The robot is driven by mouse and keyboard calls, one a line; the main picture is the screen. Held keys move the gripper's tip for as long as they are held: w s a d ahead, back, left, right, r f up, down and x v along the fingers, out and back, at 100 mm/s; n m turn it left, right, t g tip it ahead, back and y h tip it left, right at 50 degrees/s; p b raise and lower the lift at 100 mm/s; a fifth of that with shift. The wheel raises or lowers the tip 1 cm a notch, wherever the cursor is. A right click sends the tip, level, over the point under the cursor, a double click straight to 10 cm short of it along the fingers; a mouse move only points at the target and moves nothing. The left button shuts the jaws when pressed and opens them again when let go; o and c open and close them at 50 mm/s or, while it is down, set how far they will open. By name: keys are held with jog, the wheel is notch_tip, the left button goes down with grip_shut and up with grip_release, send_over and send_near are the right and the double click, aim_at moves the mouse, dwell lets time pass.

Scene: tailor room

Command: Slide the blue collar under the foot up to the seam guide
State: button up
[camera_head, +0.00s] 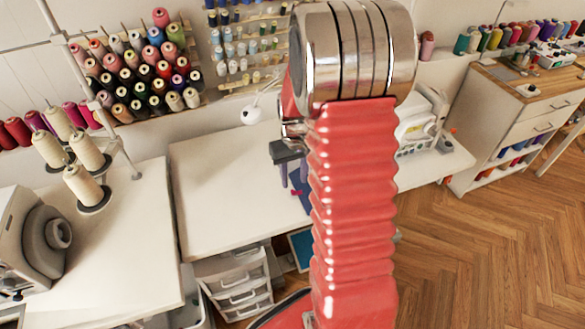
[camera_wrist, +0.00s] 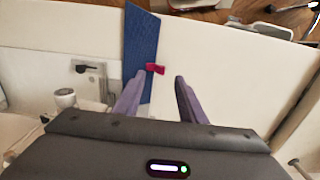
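The blue collar (camera_wrist: 141,45), a long flat blue strip, lies on the pale table in the wrist view. Its far end reaches the table's edge; its near part passes beside and behind my left finger. A small magenta piece (camera_wrist: 154,68) sits at the strip's right edge; I cannot tell whether it is a clip or the guide. A metal plate with a dark small part (camera_wrist: 87,68) lies left of the strip, possibly the foot area. My gripper (camera_wrist: 160,77) has two purple fingers apart, with nothing clearly held between them. In the head view my gripper (camera_head: 293,178) is partly hidden by my arm.
A white sewing machine (camera_head: 418,118) stands right of my arm. The white table (camera_head: 215,190) is clear on its left part. Another machine (camera_head: 35,240) and cream thread cones (camera_head: 84,186) stand at left. White drawers (camera_head: 235,280) are below the table.

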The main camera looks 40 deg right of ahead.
aim_at(294, 190)
jog(key=shift+f, duration=2.3)
jog(key=shift+c, duration=0.2)
grip_shut()
